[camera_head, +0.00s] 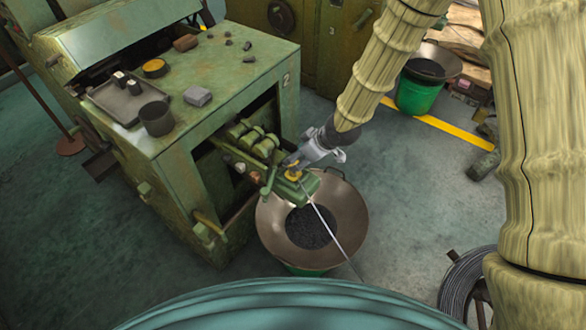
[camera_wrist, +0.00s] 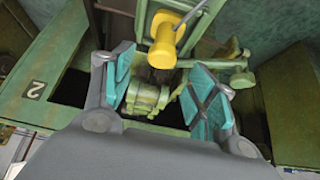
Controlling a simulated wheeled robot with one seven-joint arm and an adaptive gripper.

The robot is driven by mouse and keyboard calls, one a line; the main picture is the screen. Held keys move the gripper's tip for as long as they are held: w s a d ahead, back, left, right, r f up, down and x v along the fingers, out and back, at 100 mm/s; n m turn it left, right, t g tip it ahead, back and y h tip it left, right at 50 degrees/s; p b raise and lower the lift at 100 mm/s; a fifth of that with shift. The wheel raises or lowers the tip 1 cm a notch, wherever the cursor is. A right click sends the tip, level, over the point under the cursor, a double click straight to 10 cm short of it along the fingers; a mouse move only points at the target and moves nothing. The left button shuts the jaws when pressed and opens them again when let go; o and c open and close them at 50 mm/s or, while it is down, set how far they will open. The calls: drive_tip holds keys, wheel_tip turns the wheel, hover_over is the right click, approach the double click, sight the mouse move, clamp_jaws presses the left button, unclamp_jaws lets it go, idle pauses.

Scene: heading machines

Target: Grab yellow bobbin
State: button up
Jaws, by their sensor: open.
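The yellow bobbin (camera_wrist: 165,35) shows at the top middle of the wrist view, on the green machine's protruding part. In the head view it is a small yellow piece (camera_head: 293,173) on the green bracket (camera_head: 306,187), partly hidden by my gripper (camera_head: 297,161). In the wrist view my gripper (camera_wrist: 160,78) is open, its two teal-padded fingers spread wide with nothing between the pads. The bobbin appears just beyond the fingertips; I cannot tell whether they touch it.
The green machine (camera_head: 225,80) stands at left, with a tray (camera_head: 125,98), a dark cup (camera_head: 156,118) and small parts on top. A wide metal bowl (camera_head: 345,215) with dark pieces stands below the bracket. A wire coil (camera_head: 462,285) lies at lower right. Open floor shows at right.

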drive_tip(key=shift+w+a+f+p, duration=0.1)
drive_tip(key=shift+a+f+p, duration=0.15)
drive_tip(key=shift+f+p, duration=0.35)
drive_tip(key=shift+p+x, duration=0.65)
drive_tip(key=shift+x, duration=1.4)
drive_tip(key=shift+d+f, duration=0.1)
drive_tip(key=shift+d, duration=0.05)
drive_tip(key=shift+c, duration=0.2)
drive_tip(key=c, duration=1.1)
